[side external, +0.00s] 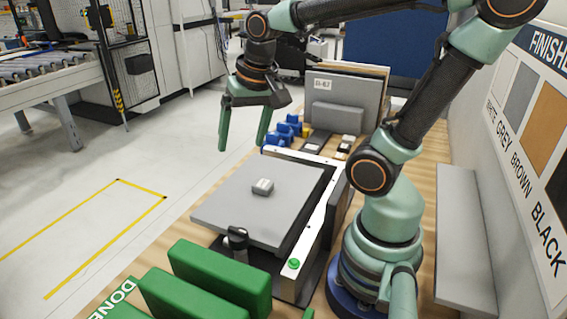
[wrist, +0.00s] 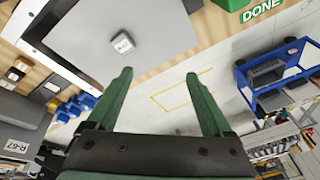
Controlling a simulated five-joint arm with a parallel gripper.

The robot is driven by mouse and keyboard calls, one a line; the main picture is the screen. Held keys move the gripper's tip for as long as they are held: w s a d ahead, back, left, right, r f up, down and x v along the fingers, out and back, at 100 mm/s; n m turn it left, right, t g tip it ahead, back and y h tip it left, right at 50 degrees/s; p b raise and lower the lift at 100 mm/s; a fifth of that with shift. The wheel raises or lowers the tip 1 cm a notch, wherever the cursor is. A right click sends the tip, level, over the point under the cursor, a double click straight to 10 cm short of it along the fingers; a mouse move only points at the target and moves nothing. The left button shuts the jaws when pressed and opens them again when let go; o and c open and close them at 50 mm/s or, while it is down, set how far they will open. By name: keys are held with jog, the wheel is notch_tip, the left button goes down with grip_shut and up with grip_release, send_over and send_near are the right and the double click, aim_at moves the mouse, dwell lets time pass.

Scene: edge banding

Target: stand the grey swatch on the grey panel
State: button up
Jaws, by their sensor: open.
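The grey panel (side external: 232,208) lies flat on a dark fixture; it also fills the upper left of the wrist view (wrist: 155,22). A small grey swatch (side external: 262,188) with a pale label on top rests on the panel, near its middle; it also shows in the wrist view (wrist: 122,43). My gripper (side external: 242,147) is open and empty, with fingers pointing down, raised beyond the panel's far left side and apart from the swatch. In the wrist view, the open fingers (wrist: 158,75) show nothing between them.
Green blocks (side external: 220,275) stand at the front by the DONE mark. A dark tray (side external: 322,151) with small swatches and blue holders (side external: 287,131) are behind the panel. Grey boards (side external: 345,92) stand upright at the back. A black knob (side external: 237,240) rises at the panel's front edge.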

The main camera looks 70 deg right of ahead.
jog(key=a+n, duration=0.1)
jog(key=n, duration=0.1)
jog(key=a+n+t, duration=0.1)
jog(key=a+n, duration=0.1)
jog(key=n, duration=0.1)
jog(key=s+a+r+n+t, duration=0.1)
jog(key=n, duration=0.1)
jog(key=shift+a+r, duration=0.1)
jog(key=shift+a, duration=0.05)
dwell(0.9)
